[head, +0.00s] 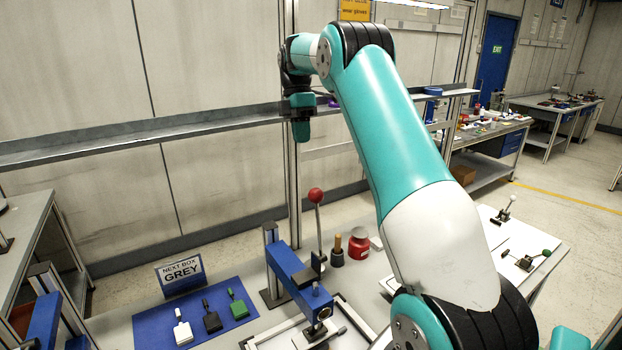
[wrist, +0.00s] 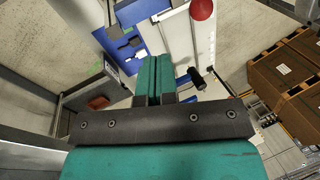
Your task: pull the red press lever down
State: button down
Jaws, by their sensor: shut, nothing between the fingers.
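The red press lever has a red ball knob (head: 316,195) on a thin metal rod that stands up, nearly vertical, from a blue press (head: 297,276) on the bench. The red knob also shows at the top right of the wrist view (wrist: 202,9). My gripper (head: 300,138) is shut and empty, pointing down, above and slightly left of the knob in the head view, clearly apart from it. In the wrist view my teal fingers (wrist: 158,60) are together, left of the knob.
A blue mat (head: 196,318) with white, black and green pieces lies left of the press, behind it a "NEXT BOX GREY" sign (head: 181,274). A red jar (head: 358,244) stands right of the press. A metal shelf rail (head: 150,131) runs behind my gripper.

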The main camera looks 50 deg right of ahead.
jog(key=s+a+f+b, duration=0.3)
jog(key=s+f+b, duration=0.3)
jog(key=f+b, duration=0.3)
jog(key=b, duration=0.3)
jog(key=shift+f+b, duration=0.2)
jog(key=shift+b, duration=0.1)
jog(key=shift+s, duration=0.15)
